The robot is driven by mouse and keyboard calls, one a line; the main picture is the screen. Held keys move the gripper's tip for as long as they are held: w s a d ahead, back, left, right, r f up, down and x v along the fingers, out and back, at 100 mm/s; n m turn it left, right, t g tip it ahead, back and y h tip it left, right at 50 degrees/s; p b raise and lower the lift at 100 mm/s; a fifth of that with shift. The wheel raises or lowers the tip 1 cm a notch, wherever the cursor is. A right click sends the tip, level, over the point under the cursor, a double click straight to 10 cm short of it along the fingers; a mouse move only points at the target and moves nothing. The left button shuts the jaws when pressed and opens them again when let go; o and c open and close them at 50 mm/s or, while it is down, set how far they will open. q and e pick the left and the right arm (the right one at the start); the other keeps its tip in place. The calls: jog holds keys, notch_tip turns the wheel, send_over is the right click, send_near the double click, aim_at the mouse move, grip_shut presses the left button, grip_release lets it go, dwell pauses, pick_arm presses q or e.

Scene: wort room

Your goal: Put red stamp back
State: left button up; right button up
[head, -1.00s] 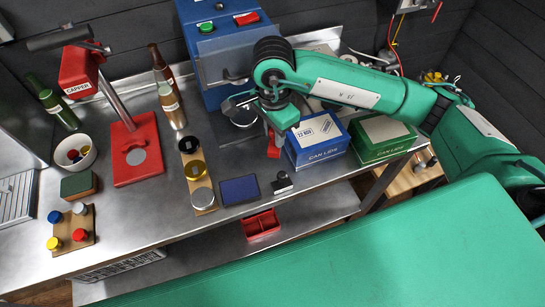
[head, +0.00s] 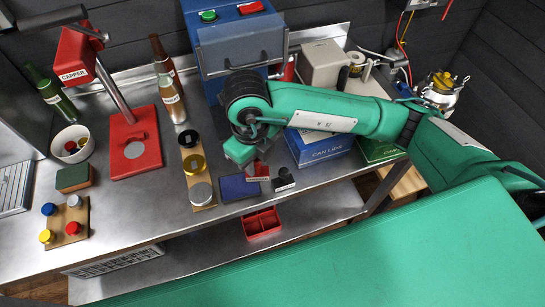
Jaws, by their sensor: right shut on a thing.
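My right gripper (head: 255,163) hangs over the bench just behind the ink pad, with its fingers mostly hidden by the wrist. It is shut on the red stamp (head: 258,173), which shows below the gripper at the right end of the blue ink pad (head: 237,187). I cannot tell whether the stamp touches the pad. A black stamp (head: 284,180) stands just right of the red stamp. My left gripper is not in view.
A blue can-lids box (head: 322,155) and a green box (head: 378,152) stand to the right. A board with round tins (head: 205,208) lies left of the pad. The red capper (head: 137,169), bottles and a blue machine (head: 237,50) stand behind.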

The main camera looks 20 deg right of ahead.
jog(key=s+a+f+m+b, duration=0.3)
jog(key=s+a+m, duration=0.2)
jog(key=m, duration=1)
jog(key=w+d+f+p, duration=0.1)
jog(key=w+d+p, duration=0.1)
jog(key=w+d, duration=0.1)
jog(key=w+d+f+p, duration=0.1)
jog(key=w+d+p, duration=0.1)
jog(key=w+d, duration=0.2)
jog(key=w+d+f+p, duration=0.1)
jog(key=w+d+p, duration=0.2)
jog(key=w, duration=0.3)
jog(key=shift+w+d, duration=0.15)
jog(key=shift+d, duration=0.6)
jog(key=shift+f, duration=0.35)
jog(key=shift+f, duration=0.15)
